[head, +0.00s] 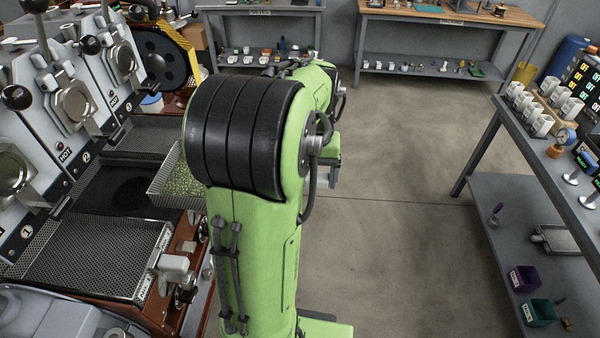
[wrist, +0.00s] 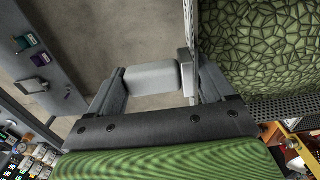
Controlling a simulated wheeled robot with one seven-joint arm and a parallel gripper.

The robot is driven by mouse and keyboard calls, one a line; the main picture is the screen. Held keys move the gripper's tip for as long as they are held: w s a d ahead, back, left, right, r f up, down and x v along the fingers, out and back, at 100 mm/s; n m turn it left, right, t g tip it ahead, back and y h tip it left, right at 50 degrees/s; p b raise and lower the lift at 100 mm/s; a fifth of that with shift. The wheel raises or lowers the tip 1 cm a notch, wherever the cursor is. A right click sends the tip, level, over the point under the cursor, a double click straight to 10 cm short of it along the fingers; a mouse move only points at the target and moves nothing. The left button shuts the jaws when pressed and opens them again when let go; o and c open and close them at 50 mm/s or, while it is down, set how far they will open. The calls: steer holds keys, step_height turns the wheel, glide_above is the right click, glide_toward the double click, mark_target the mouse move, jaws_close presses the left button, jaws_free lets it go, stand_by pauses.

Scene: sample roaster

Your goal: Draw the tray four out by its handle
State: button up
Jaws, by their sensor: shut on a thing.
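In the wrist view my gripper (wrist: 157,82) is shut on a pale grey handle block (wrist: 150,76), which lies between its two dark fingers. The handle joins the metal side wall (wrist: 191,25) of a tray filled with green beans (wrist: 265,45). In the head view a mesh-walled tray of green beans (head: 180,184) sticks out beside the roasters, partly hidden behind my green arm.
Sloped roaster fronts (head: 65,95) stand at the left. A nearer mesh tray (head: 85,255) has its own pale handle (head: 174,263). A grey bench (head: 530,130) with cups stands at the right. The floor (head: 400,180) between is clear.

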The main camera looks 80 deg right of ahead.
steer(key=s+p, duration=0.1)
steer(key=s, duration=0.8)
steer(key=shift+d, duration=0.4)
steer(key=shift+r, duration=0.1)
steer(key=s+r+p, duration=0.1)
steer(key=s+p, duration=0.1)
steer(key=s+r+p, duration=0.2)
steer(key=shift+d+r, duration=0.2)
steer(key=shift+s+p, duration=0.15)
steer(key=shift+p, duration=0.15)
